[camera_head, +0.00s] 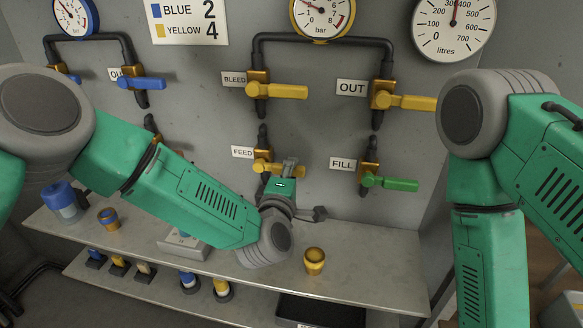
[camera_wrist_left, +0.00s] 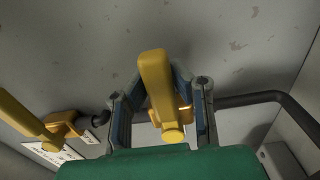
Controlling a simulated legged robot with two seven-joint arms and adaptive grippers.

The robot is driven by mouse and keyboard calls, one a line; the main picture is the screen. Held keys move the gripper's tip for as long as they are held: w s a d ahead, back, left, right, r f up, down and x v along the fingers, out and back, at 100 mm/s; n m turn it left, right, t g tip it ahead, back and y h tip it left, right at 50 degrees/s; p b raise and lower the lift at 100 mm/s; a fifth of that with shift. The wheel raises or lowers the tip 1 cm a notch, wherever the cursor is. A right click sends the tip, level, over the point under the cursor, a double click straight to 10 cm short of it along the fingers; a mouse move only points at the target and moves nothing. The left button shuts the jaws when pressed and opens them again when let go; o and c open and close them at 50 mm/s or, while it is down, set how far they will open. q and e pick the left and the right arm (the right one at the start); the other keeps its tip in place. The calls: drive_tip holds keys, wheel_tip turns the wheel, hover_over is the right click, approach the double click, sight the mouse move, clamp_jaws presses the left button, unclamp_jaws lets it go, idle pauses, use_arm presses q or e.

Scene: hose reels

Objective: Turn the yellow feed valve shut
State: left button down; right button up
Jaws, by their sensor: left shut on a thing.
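The yellow feed valve (camera_head: 263,167) sits on the grey wall beside the FEED label (camera_head: 243,152), on a short vertical pipe. Its yellow handle points to the right in the head view, and its far end is partly hidden by my gripper. My left gripper (camera_head: 291,168) is at that handle. In the left wrist view the yellow handle (camera_wrist_left: 155,85) lies between the two fingers of my left gripper (camera_wrist_left: 160,95), which is shut on it. My right arm stands at the right of the head view, and its gripper is out of the frame.
Above is the yellow BLEED handle (camera_head: 285,91); to the right are the yellow OUT handle (camera_head: 412,102) and green FILL handle (camera_head: 392,183). Another yellow handle (camera_wrist_left: 22,117) is left in the wrist view.

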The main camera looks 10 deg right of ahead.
use_arm(q)
drive_tip(key=shift+s+d+f, duration=0.15)
drive_tip(key=shift+s+f, duration=0.2)
drive_tip(key=shift+f, duration=0.2)
drive_tip(key=c, duration=1.5)
unclamp_jaws()
drive_tip(key=shift+o, duration=0.7)
drive_tip(key=shift+w+r, duration=0.1)
drive_tip(key=shift+r, duration=0.15)
drive_tip(key=v, duration=1.2)
